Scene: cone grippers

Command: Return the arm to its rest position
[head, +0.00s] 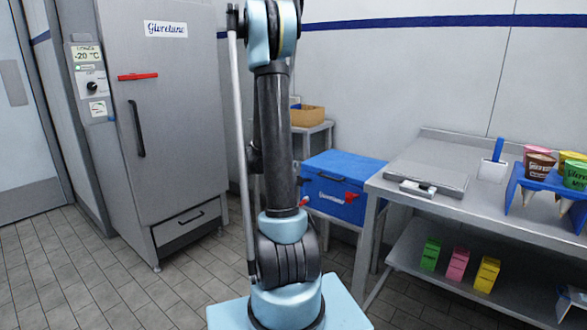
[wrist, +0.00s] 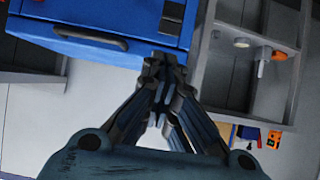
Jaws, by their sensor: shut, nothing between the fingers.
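My gripper (wrist: 164,66) shows in the wrist view with its dark fingers together and nothing between them. Its tips are in front of the lower right edge of a blue box (wrist: 40,18), and I cannot tell how far apart they are. In the head view my arm (head: 273,140) stands almost upright in the middle and runs out of the top edge. My gripper is outside that view.
A blue cooler (head: 345,175) is right of my arm, beside a metal table (head: 440,200) bearing a blue cone stand (head: 535,187). Colored cartons (head: 458,263) stand on its lower shelf. A steel freezer (head: 175,90) is at left. The tiled floor (head: 60,260) at front left is clear.

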